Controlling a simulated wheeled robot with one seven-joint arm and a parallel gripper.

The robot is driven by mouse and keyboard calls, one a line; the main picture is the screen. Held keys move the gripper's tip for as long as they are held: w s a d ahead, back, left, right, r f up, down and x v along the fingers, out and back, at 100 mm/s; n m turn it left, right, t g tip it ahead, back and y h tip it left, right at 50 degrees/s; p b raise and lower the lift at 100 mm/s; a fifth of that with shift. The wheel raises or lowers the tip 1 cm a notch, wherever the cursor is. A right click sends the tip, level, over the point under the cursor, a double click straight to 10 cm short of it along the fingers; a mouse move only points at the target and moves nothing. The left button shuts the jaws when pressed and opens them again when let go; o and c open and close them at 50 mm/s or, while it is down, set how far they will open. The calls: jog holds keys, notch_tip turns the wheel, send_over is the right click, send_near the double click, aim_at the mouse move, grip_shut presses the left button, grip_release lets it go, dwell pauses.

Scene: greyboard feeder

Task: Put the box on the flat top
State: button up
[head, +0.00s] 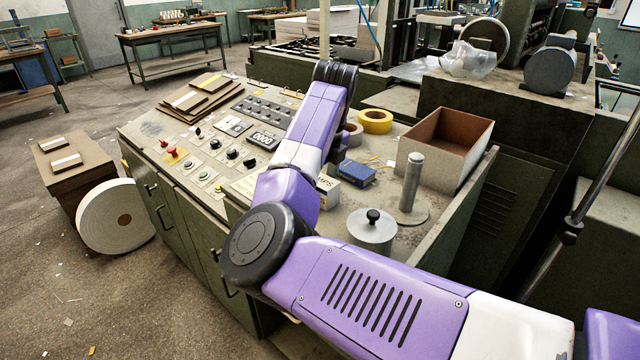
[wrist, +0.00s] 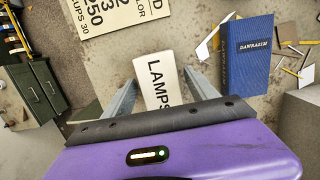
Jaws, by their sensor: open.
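A small white box lettered LAMPS (wrist: 158,82) lies between the two fingers of my gripper (wrist: 160,84) in the wrist view. The fingers are apart, one on each side of it; I cannot tell whether they touch it. In the head view the box (head: 327,191) is partly hidden behind my purple arm, and my gripper cannot be made out there. The box rests on the grey flat top (head: 440,206) of the green console, which also shows in the wrist view (wrist: 115,62).
A blue book-like box (head: 356,173) lies right beside the lamps box. An open cardboard carton (head: 443,150), a post on a round base (head: 411,185), a lidded metal pot (head: 372,231) and yellow tape (head: 375,121) stand around. The control panel (head: 215,150) lies left.

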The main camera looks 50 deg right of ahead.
aim_at(326, 182)
notch_tip(326, 182, up, 12)
jog(key=s, duration=0.1)
jog(key=shift+s+p, duration=0.35)
jog(key=shift+s, duration=0.05)
jog(key=shift+f, duration=0.15)
